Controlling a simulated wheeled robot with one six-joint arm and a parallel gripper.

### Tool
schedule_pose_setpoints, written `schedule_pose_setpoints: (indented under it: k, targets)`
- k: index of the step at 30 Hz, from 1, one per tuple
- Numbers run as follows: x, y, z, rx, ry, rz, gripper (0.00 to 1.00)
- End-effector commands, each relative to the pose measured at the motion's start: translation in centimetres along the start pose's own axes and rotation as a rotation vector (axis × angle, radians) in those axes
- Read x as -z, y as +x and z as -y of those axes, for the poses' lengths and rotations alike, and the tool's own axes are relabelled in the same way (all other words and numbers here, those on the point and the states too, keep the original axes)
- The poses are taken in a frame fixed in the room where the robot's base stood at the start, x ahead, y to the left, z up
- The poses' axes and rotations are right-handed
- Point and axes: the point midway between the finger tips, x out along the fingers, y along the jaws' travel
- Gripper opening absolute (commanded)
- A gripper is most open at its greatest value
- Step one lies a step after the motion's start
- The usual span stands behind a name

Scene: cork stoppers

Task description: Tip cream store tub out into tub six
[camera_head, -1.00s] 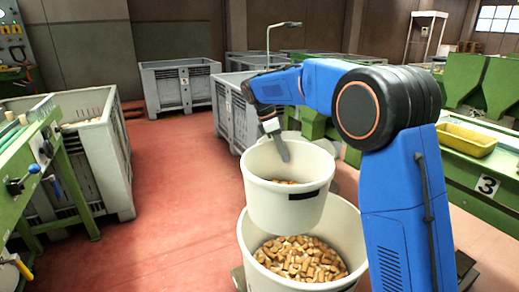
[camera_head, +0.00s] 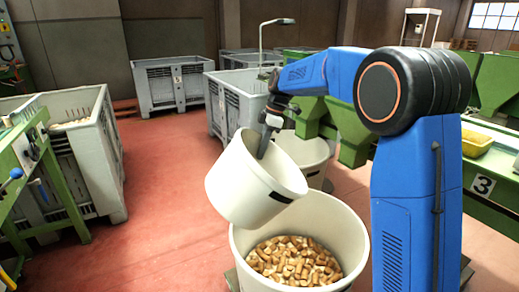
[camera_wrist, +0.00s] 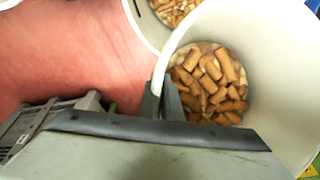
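The cream tub (camera_head: 232,185) with a black label hangs from my gripper (camera_head: 266,146), tilted with its mouth leaning to the right. My gripper is shut on its rim; it also shows in the wrist view (camera_wrist: 162,100). Corks (camera_wrist: 208,82) lie inside the held tub in the wrist view; its inside is mostly hidden in the head view. A larger cream tub (camera_head: 352,232) stands below and to the right, with corks (camera_head: 292,262) in its bottom. No number shows on it, so I cannot tell if it is tub six.
Another cream tub (camera_head: 312,152) stands behind the held one. Grey crates (camera_head: 172,80) stand at the back and left (camera_head: 95,160). Red floor at left is clear.

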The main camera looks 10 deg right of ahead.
Motion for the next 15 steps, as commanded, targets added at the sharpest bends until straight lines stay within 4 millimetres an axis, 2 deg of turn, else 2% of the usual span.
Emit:
schedule_pose_setpoints:
  k: [15]
  targets:
    - [-3.1,1.9,0.1,-0.012,-0.014,-0.340,0.00]
